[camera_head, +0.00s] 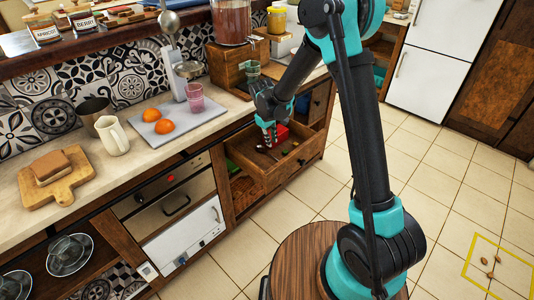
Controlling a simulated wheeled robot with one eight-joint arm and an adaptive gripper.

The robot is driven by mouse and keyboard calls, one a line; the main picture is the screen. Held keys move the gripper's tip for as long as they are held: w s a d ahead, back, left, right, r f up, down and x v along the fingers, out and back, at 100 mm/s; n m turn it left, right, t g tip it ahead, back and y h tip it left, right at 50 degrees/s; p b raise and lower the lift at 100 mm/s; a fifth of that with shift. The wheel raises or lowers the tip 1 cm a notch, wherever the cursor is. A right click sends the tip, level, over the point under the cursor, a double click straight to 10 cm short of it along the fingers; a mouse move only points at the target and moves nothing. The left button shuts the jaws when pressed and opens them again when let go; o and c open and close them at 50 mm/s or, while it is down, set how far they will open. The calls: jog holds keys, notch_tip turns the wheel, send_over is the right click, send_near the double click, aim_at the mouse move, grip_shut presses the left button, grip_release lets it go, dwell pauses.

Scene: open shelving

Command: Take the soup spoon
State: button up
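My gripper (269,136) points down over the open wooden drawer (290,167) below the counter. It is small in view, and I cannot tell whether its fingers are open or shut or hold anything. Several small items lie in the drawer, among them a dark utensil-like thing (262,149) near the fingertips and a red object (281,134) behind them. I cannot make out which of these is the soup spoon; part of the drawer's inside is hidden by my gripper.
On the counter stand a cream pitcher (112,136), a grey board (178,122) with oranges, a pink glass (195,98) and a wooden box (235,65). The tiled floor (343,162) right of the drawer is clear.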

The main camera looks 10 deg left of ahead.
send_over(274, 157)
jog(key=s, duration=0.1)
jog(key=f, duration=0.5)
jog(key=shift+s+a, duration=0.2)
jog(key=shift+a, duration=0.1)
jog(key=shift+w+d+f, duration=0.1)
jog(key=shift+w+f, duration=0.05)
jog(key=shift+f, duration=0.7)
jog(key=shift+w+a+f, duration=0.1)
jog(key=shift+w+f, duration=0.1)
jog(key=shift+f, duration=0.65)
jog(key=shift+w+d+f, duration=0.1)
jog(key=shift+w+f, duration=0.05)
jog(key=shift+f, duration=0.7)
grip_shut()
